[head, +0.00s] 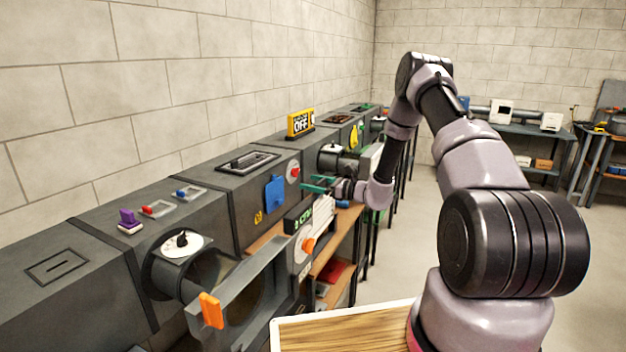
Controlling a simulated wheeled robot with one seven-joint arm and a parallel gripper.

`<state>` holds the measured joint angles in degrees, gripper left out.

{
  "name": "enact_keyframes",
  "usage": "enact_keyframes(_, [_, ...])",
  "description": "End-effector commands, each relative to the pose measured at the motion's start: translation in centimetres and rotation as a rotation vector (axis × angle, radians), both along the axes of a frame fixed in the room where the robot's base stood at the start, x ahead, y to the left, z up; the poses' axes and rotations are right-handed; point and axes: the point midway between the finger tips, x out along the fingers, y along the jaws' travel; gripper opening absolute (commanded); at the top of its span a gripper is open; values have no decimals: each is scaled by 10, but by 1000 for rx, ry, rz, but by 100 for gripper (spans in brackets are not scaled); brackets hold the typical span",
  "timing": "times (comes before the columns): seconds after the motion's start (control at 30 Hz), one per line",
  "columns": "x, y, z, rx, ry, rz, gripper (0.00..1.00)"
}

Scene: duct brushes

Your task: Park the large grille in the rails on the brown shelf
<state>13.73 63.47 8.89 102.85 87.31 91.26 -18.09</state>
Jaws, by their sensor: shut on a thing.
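My gripper (340,188) is small and far off, at the end of my arm beside the duct row. It is shut on a thin teal-green barred piece (316,186), which looks like the large grille seen nearly edge-on. The piece is held in front of the duct wall, just right of a blue hanging plate. A brown shelf surface (265,238) shows below the ducts, partly hidden by a white slatted box and a grey flap. I cannot make out the rails on it.
A white slatted box (322,212) with a green label and an orange knob (308,245) stands just below my gripper. An open grey flap (235,285) with an orange handle juts out at the front. A wooden-topped surface (340,335) is in the foreground.

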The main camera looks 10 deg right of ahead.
Motion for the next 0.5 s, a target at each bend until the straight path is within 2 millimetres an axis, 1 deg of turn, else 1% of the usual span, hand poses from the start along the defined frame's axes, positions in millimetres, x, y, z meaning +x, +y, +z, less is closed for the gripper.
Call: enact_keyframes(0.5, [0, 0, -31, 1, 1, 0, 12])
